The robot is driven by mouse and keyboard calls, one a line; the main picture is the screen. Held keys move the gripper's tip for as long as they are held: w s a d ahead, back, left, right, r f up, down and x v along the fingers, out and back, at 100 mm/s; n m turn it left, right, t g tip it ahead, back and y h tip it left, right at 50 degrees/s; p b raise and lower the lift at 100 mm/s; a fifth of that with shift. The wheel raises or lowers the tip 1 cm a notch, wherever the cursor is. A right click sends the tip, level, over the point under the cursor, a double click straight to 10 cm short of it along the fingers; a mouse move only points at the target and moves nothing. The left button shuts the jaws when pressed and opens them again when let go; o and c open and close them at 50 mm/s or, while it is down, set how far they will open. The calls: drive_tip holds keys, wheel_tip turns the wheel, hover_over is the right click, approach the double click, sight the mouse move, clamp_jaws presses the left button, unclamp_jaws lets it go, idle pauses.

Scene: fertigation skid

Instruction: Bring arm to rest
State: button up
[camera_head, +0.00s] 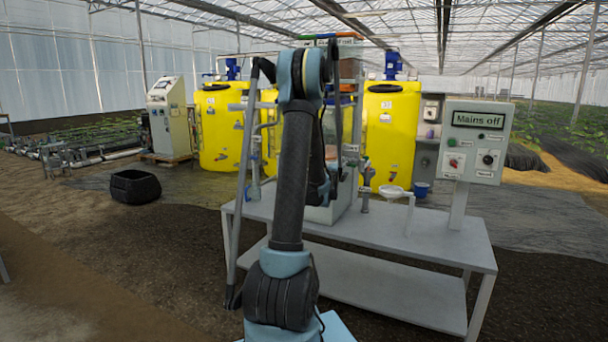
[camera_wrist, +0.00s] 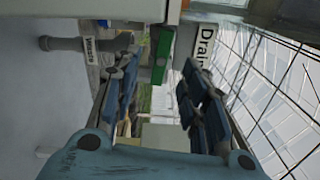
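My gripper (camera_wrist: 160,85) shows in the wrist view with its two dark blue fingers spread apart and nothing visible between them. Its fingertips are close to a green part (camera_wrist: 163,48) and a white "Drain" label (camera_wrist: 205,45); I cannot tell whether they touch. In the head view my raised, bent arm (camera_head: 291,180) stands in front of the skid bench (camera_head: 440,250). The gripper itself is hidden behind the arm there.
The control panel (camera_head: 474,141) reading "Mains off" stands at the bench's right. Yellow tanks (camera_head: 390,130) stand behind. A grey pipe with a "Venturi" label (camera_wrist: 88,50) is near the left finger.

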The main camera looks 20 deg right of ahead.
drive_tip(key=s+a+r+m+g+y, duration=0.2)
drive_tip(key=s+a+m, duration=0.4)
drive_tip(key=a+m, duration=0.45)
drive_tip(key=s+a+r+m+g+y, duration=0.1)
drive_tip(key=s+a+m+g, duration=0.1)
drive_tip(key=s+a+m, duration=0.65)
drive_tip(key=s+a+f+m+g+y, duration=0.1)
drive_tip(key=s+a+f+m+y, duration=0.2)
drive_tip(key=a, duration=0.7)
drive_tip(key=s+a+f+m+g+y, duration=0.2)
drive_tip(key=s+a+f+m+y, duration=0.2)
drive_tip(key=s+a+f+m, duration=0.3)
drive_tip(key=s+a+f+m+g+y, duration=0.2)
drive_tip(key=s+a+f+m, duration=0.3)
drive_tip(key=s+a+m, duration=0.8)
drive_tip(key=s+a+y, duration=0.1)
drive_tip(key=s, duration=0.1)
drive_tip(key=shift+s+f+y, duration=0.2)
drive_tip(key=shift+s+y, duration=0.2)
drive_tip(key=shift+w+f+g, duration=0.2)
drive_tip(key=shift+w+g, duration=0.1)
drive_tip(key=shift+w, duration=0.2)
drive_tip(key=shift+c, duration=0.4)
